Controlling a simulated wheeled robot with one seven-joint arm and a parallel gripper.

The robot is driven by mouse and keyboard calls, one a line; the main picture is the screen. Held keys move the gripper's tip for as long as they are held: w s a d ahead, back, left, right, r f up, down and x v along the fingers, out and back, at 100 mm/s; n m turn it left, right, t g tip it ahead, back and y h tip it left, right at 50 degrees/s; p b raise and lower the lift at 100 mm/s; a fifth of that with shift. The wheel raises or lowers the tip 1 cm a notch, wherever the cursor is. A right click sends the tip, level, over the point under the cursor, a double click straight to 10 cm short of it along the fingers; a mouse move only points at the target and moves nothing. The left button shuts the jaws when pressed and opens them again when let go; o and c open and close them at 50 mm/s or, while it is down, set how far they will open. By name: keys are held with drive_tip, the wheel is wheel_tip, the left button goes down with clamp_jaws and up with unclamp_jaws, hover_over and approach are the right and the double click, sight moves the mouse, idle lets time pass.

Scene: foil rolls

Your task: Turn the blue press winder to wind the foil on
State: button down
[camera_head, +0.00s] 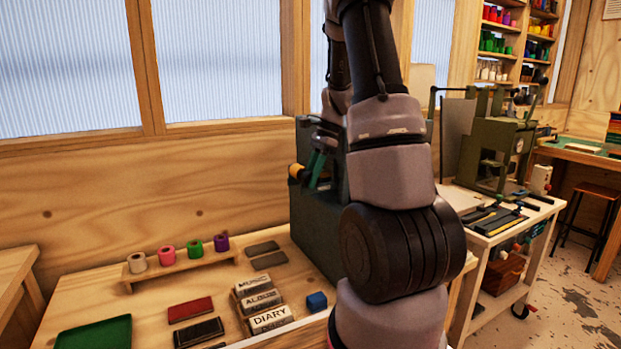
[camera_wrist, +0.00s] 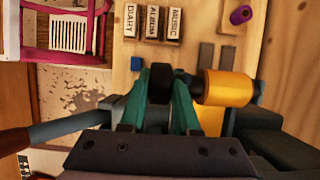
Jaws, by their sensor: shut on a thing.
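My gripper (camera_wrist: 162,82) is shut on a black knob, the winder (camera_wrist: 160,72), with its green fingers on either side of it in the wrist view. A gold foil roll (camera_wrist: 226,88) sits right beside the winder, on the same line. In the head view, the dark blue-grey press (camera_head: 315,225) stands on the bench, with the gold roll (camera_head: 297,172) at its upper left edge and my green gripper (camera_head: 318,160) close to it. My arm hides much of the press and the winder there.
A wooden rack (camera_head: 185,268) with cream, pink, green and purple rolls is left of the press. Stamp blocks (camera_head: 262,305), a blue cube (camera_head: 317,301), dark pads and a green tray (camera_head: 95,332) lie on the bench. A cart (camera_head: 500,235) with a green press stands at right.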

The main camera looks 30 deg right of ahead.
drive_tip(key=c, duration=0.6)
unclamp_jaws()
drive_tip(key=shift+c, duration=0.2)
wheel_tip(320, 180, up, 10)
